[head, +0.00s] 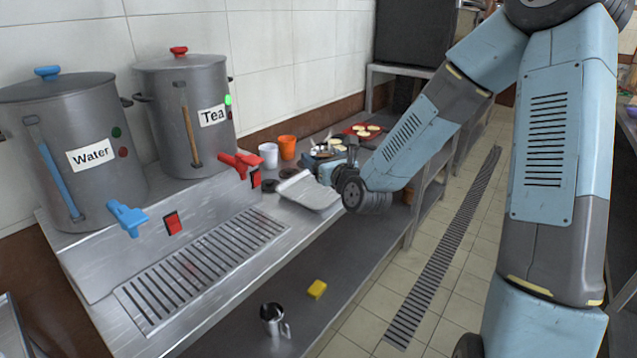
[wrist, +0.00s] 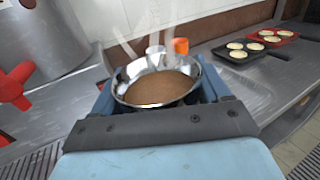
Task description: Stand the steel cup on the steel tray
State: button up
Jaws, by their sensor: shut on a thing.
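My gripper (wrist: 158,88) is shut on the steel cup (wrist: 128,74), a round, shiny vessel with a wide rim, filled with brown liquid. The cup looks about upright between the fingers, with faint steam above it. In the head view my gripper (head: 325,165) is over the far end of the counter, and the cup (head: 322,151) is partly hidden by it. The steel tray (head: 308,191) lies on the counter, just nearer the camera than my gripper. I cannot tell the cup's exact height above the counter.
Two large urns, Water (head: 75,140) and Tea (head: 185,105), stand at the left. White (head: 268,155) and orange (head: 287,147) cups stand behind the tray. The drain grate (head: 205,270) is clear.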

jog(key=shift+s+a+r, duration=0.1)
jog(key=shift+a+r, duration=0.55)
jog(key=shift+a+y, duration=0.2)
jog(key=shift+y, duration=0.1)
jog(key=w+f, duration=0.4)
jog(key=w, duration=0.5)
send_over(314, 187)
jog(key=f, duration=0.5)
jog(key=shift+s+f, duration=0.2)
jog(key=shift+f, duration=0.1)
jog(key=shift+w+f, duration=0.2)
jog(key=shift+f, duration=1.45)
jog(key=o, duration=1.3)
jog(key=shift+f, duration=0.1)
